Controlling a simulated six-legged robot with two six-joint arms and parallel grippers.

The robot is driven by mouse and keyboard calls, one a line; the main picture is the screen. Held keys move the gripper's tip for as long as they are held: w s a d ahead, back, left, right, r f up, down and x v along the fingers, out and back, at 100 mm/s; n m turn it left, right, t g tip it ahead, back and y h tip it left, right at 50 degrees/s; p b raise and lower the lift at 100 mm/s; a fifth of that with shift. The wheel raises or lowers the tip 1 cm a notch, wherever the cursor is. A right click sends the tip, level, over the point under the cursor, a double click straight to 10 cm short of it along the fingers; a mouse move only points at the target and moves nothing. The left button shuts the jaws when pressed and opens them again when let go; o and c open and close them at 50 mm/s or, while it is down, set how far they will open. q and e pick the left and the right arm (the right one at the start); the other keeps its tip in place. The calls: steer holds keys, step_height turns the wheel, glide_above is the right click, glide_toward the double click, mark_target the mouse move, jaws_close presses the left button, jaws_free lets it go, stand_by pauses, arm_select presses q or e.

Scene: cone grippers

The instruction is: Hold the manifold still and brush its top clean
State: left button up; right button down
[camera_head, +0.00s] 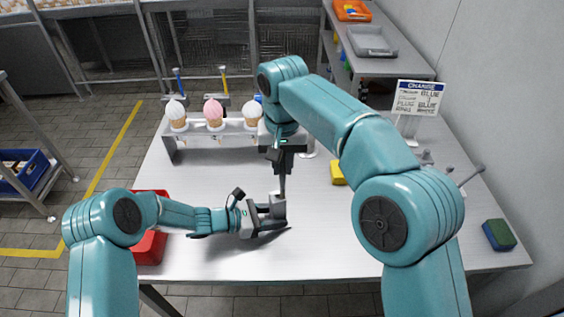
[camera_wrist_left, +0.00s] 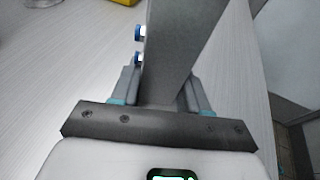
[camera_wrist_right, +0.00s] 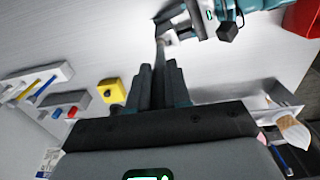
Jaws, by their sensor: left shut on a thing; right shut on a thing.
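The manifold (camera_wrist_left: 180,45) is a grey metal block with small blue-tipped fittings on one side. My left gripper (camera_head: 266,210) is shut on it, low over the white table; its fingers clasp the block in the left wrist view (camera_wrist_left: 160,92). My right gripper (camera_head: 283,150) points down from above and is shut on a thin dark upright tool, seemingly the brush (camera_head: 282,182). The brush's lower end is at the manifold's top; whether it touches is unclear. In the right wrist view the brush (camera_wrist_right: 160,52) reaches out from between the fingers toward the left gripper.
A white rack (camera_head: 190,140) with ice-cream cones stands at the back left. A red bin (camera_head: 150,246) is at the left edge. A yellow block (camera_head: 337,174), a sign (camera_head: 416,97) and a green-topped sponge (camera_head: 498,235) are to the right. The table's front middle is clear.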

steer(key=shift+a, duration=0.15)
steer(key=shift+s+a, duration=0.35)
steer(key=shift+a, duration=0.55)
steer(key=shift+w+d+f, duration=0.1)
steer(key=shift+w+d, duration=0.1)
steer(key=shift+d, duration=0.35)
steer(key=shift+w+d+f, duration=0.1)
steer(key=shift+w+d, duration=0.05)
steer(key=shift+d, duration=0.4)
steer(key=shift+a, duration=0.15)
steer(key=shift+s+a+r, duration=0.1)
steer(key=shift+s+a, duration=0.1)
steer(key=shift+a, duration=0.3)
steer(key=shift+s+a+r, duration=0.1)
steer(key=shift+s+a, duration=0.05)
steer(key=shift+a, duration=0.3)
steer(key=shift+d, duration=0.2)
steer(key=shift+w+d+f, duration=0.1)
steer(key=shift+w+d, duration=0.1)
steer(key=shift+d, duration=0.25)
steer(key=shift+w+d, duration=0.15)
steer(key=shift+d, duration=0.3)
